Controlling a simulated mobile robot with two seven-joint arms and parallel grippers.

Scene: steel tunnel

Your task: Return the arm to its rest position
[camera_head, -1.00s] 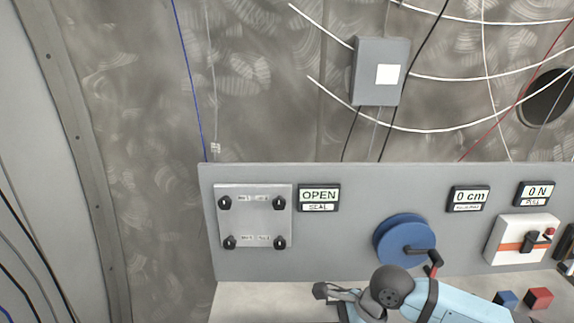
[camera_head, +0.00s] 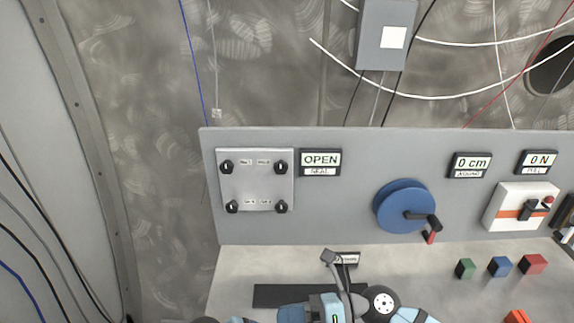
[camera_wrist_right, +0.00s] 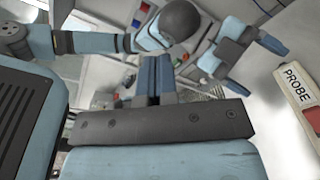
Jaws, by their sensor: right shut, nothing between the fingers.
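My right arm crosses the lower edge of the head view, with its blue and dark links over the front of the bench. My right gripper (camera_head: 291,314) is low at the bottom edge, partly cut off. In the right wrist view its blue fingers (camera_wrist_right: 155,78) are together, with nothing between them. The gripper is apart from the blue crank wheel (camera_head: 392,205) and from the panel.
The upright panel (camera_head: 330,225) carries a latched plate (camera_head: 255,190), an OPEN seal display (camera_head: 320,160) and 0 cm and 0 N displays. A thin grey device (camera_head: 328,257) stands near my arm. Green, blue and red cubes (camera_head: 533,264) lie at right. A PROBE label (camera_wrist_right: 294,82) shows in the wrist view.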

